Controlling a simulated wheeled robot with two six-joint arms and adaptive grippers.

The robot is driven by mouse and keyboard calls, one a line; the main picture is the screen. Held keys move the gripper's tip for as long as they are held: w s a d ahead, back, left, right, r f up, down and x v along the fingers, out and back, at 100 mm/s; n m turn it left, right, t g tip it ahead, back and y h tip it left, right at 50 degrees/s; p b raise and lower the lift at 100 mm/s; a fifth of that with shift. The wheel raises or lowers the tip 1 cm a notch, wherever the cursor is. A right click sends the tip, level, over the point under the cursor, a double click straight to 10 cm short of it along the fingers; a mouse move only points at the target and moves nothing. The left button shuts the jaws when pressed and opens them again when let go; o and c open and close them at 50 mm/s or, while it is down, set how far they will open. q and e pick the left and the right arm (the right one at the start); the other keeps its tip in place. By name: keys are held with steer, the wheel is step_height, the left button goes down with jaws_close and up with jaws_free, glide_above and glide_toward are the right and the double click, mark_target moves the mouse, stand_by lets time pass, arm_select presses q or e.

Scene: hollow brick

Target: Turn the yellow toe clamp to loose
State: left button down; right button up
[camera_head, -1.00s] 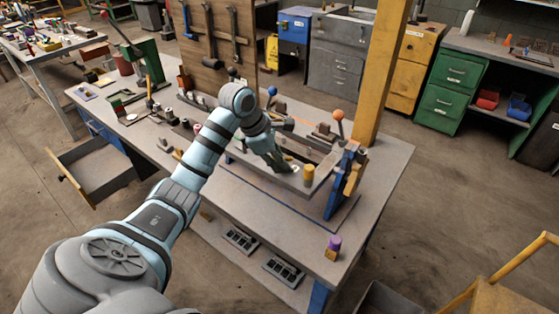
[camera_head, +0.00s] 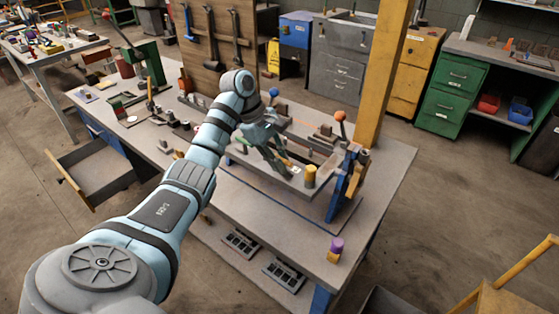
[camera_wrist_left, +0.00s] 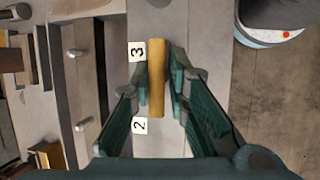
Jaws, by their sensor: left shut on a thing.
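The yellow toe clamp (camera_wrist_left: 157,78) is a long yellow bar standing out from a grey surface in the left wrist view, between white labels marked 3 and 2. My left gripper (camera_wrist_left: 160,88) has a green finger on each side of it and is shut on it. In the head view my left gripper (camera_head: 284,165) reaches down to the grey fixture (camera_head: 240,158) on the bench, and its fingers hide most of the clamp. My right gripper is in neither view.
A yellow cylinder (camera_head: 310,177) stands on the fixture right of my left gripper. An orange-knobbed lever (camera_head: 341,117) and a blue-knobbed lever (camera_head: 273,92) rise nearby. A purple-topped piece (camera_head: 336,248) sits at the bench's front edge. A yellow post (camera_head: 384,75) stands behind.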

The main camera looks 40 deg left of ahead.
arm_select(q)
steer(key=shift+w+r, duration=0.1)
stand_by(0.3)
steer(key=c, duration=1.6)
jaws_free()
steer(key=shift+w, duration=0.15)
